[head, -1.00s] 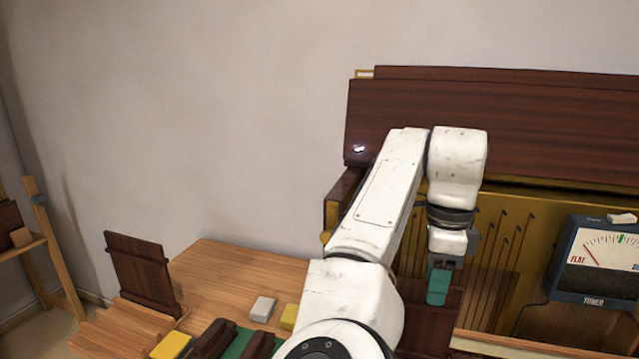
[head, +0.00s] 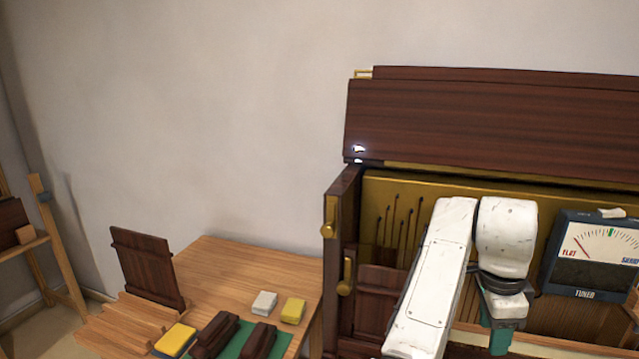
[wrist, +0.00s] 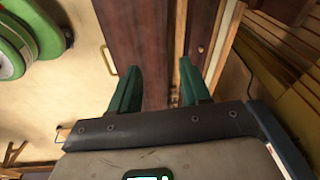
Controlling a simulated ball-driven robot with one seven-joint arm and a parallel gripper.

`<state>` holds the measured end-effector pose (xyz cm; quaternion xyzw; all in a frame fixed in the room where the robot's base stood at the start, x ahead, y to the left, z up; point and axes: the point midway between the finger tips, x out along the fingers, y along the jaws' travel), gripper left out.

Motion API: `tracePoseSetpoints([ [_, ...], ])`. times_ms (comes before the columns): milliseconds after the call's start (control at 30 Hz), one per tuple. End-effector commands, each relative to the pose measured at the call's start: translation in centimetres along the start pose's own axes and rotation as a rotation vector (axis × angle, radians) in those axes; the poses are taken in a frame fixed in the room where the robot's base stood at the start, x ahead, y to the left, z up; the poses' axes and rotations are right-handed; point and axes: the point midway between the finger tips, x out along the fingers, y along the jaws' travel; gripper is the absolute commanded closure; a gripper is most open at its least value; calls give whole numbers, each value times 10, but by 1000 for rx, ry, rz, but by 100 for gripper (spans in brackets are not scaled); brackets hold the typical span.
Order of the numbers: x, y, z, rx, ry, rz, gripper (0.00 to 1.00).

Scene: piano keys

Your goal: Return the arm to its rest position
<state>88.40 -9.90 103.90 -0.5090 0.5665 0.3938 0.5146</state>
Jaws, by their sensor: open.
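My white arm stands at the lower right of the head view, in front of the open piano case. My gripper (head: 497,338) hangs below the wrist there, and only part of its green fingers shows near the lower edge. In the wrist view, the two green fingers of my gripper (wrist: 155,82) are apart with nothing between them. A dark wooden panel (wrist: 138,35) lies beyond the fingers. The arm's lower links are out of the head view.
The tuner (head: 590,255) stands close to the right of my wrist. The piano's raised lid (head: 490,120) is behind. A wooden table (head: 245,265) at lower left holds a grey block (head: 264,303), yellow blocks (head: 293,310) and dark wooden pieces (head: 215,335). The wall area at left is clear.

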Motion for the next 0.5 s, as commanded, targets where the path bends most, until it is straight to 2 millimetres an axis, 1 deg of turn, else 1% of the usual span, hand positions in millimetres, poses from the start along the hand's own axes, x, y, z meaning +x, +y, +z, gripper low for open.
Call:
tracePoseSetpoints([
  [33, 17, 8, -16, -25, 34, -4, 53],
  [200, 60, 33, -59, -184, 130, -39, 53],
  [333, 90, 57, -82, -339, 192, -54, 53],
  [467, 119, 85, -97, -515, 237, -56, 53],
  [500, 128, 95, -100, -572, 247, -55, 53],
])
